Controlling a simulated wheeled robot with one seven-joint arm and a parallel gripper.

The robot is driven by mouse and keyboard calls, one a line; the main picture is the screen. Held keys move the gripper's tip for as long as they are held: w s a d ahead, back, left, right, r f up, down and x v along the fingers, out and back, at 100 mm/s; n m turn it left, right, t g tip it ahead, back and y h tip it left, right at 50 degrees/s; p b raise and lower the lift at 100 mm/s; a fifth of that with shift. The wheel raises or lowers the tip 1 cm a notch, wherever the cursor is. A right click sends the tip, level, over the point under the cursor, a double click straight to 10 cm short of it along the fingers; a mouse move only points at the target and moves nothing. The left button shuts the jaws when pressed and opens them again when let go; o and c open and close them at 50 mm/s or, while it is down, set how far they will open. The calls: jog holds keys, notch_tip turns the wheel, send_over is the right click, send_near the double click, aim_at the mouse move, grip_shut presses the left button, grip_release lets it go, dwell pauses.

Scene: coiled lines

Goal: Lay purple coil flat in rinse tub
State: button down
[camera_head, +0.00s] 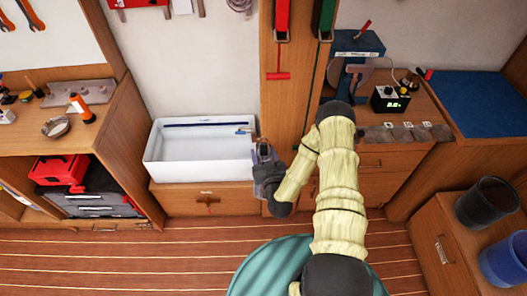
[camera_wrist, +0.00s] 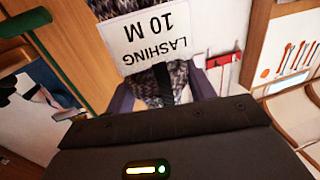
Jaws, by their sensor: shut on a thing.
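The white rinse tub (camera_head: 200,177) stands on a wooden drawer unit left of centre in the head view. My gripper (camera_head: 263,156) is at the tub's right edge, beside the wooden post. In the wrist view my gripper (camera_wrist: 162,92) is shut on a coil of speckled purple-grey line (camera_wrist: 181,74). A white tag (camera_wrist: 145,38) reading "LASHING 10 M" hangs at the coil and covers part of it. In the head view the coil is small and mostly hidden by my gripper. The tub's visible inside looks empty.
The wooden post (camera_head: 284,110) rises just right of the tub, with red and green tools hung on it. A bench with a blue machine (camera_head: 358,44) and a small meter (camera_head: 390,99) is to the right. A left bench (camera_head: 30,140) stands beside the tub.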

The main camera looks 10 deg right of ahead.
jog(key=r+p, duration=0.3)
jog(key=r, duration=0.1)
jog(key=r+p, duration=0.3)
jog(key=r, duration=0.1)
jog(key=s+r+p, duration=0.1)
jog(key=r+p, duration=0.2)
jog(key=r, duration=0.1)
jog(key=shift+s+r+p, duration=0.1)
jog(key=shift+r+p, duration=0.05)
jog(key=shift+p, duration=0.2)
jog(key=shift+d, duration=0.15)
